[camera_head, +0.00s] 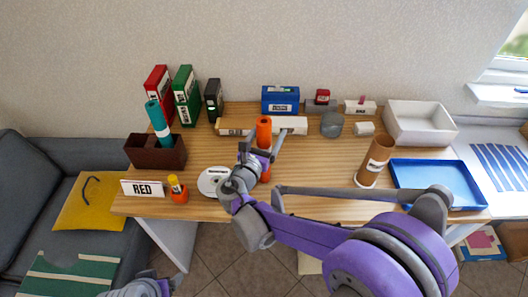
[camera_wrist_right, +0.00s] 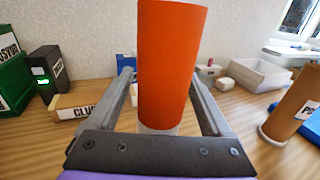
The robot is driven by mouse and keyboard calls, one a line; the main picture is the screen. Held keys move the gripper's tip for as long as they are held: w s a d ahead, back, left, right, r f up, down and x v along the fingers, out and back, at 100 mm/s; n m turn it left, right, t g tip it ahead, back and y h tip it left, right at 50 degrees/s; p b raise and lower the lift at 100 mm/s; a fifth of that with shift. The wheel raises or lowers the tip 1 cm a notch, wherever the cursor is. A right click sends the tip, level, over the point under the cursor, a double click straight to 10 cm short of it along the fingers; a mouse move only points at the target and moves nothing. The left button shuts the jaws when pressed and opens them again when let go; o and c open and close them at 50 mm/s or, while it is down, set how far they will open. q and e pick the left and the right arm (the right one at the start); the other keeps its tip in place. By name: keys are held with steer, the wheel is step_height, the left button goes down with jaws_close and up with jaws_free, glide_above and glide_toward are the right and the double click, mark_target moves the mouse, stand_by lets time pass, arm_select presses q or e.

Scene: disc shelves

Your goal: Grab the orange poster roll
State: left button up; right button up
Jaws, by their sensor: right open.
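The orange poster roll (camera_head: 264,134) stands upright on the wooden table, near its middle. In the right wrist view the orange roll (camera_wrist_right: 170,65) fills the centre, between my two fingers, with a pale band at its lower end. My right gripper (camera_head: 262,143) is at the roll with its fingers open on either side; gaps show between fingers and roll in the wrist view. The roll's lower part is partly hidden by the gripper in the head view.
A brown roll (camera_head: 376,161) stands to the right, beside a blue tray (camera_head: 440,205) and a white bin (camera_head: 420,122). A white disc (camera_head: 211,181) lies left of the gripper. A brown box (camera_head: 155,152) holds a teal roll (camera_head: 158,118). Binders (camera_head: 187,95) stand behind.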

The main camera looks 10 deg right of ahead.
jaws_close()
stand_by(0.4)
